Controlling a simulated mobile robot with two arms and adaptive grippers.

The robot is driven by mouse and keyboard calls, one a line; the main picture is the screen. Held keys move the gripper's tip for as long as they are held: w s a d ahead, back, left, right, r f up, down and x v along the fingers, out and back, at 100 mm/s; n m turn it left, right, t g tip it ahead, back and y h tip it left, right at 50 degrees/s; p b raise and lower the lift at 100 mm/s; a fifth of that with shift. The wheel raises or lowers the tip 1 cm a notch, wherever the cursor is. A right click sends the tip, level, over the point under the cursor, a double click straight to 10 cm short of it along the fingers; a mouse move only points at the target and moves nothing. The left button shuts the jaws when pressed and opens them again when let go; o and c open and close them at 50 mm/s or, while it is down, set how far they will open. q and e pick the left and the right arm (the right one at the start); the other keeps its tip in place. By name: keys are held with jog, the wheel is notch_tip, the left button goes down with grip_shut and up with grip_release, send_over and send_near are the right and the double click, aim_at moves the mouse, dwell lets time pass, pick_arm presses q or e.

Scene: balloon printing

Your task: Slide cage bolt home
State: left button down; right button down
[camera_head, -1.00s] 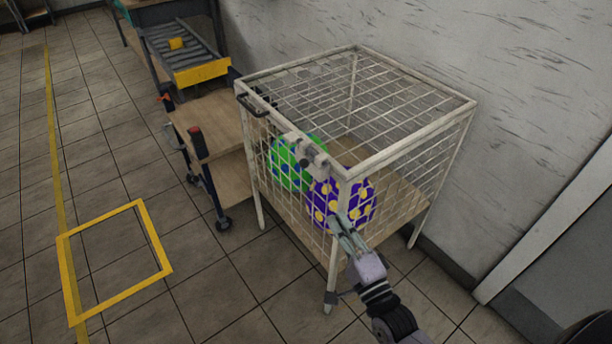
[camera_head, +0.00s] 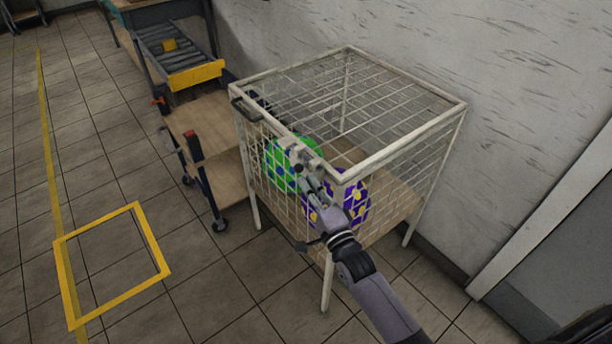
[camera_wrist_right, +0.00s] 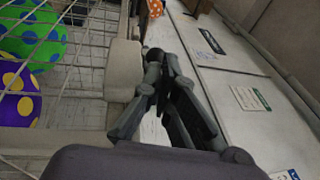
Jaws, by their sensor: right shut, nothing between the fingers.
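A white wire cage (camera_head: 395,135) stands against the wall, with a green and blue spotted balloon (camera_head: 283,165) and a purple and yellow one (camera_head: 355,195) inside. The bolt fitting (camera_head: 306,156) sits on the cage's front top rail, near the front right post. My right gripper (camera_head: 306,182) is shut and empty, with its tips close below the bolt fitting. In the right wrist view the fingers (camera_wrist_right: 153,62) point along the rail beside a pale block (camera_wrist_right: 123,70) of the fitting. I cannot tell whether they touch it. My left gripper is not in view.
A wooden cart (camera_head: 200,125) and a roller conveyor (camera_head: 175,50) stand to the left. The tiled floor around the yellow square (camera_head: 110,262) is clear.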

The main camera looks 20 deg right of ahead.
aim_at(297, 171)
jog(key=shift+x, duration=0.9)
jog(key=shift+w, duration=0.1)
jog(key=shift+w+a+f, duration=0.1)
jog(key=shift+w+f, duration=0.05)
jog(key=shift+w, duration=0.2)
jog(key=w, duration=0.1)
jog(key=w+a+b, duration=0.1)
jog(key=shift+w, duration=0.35)
jog(key=shift+s+r, duration=0.1)
jog(key=shift+r, duration=0.15)
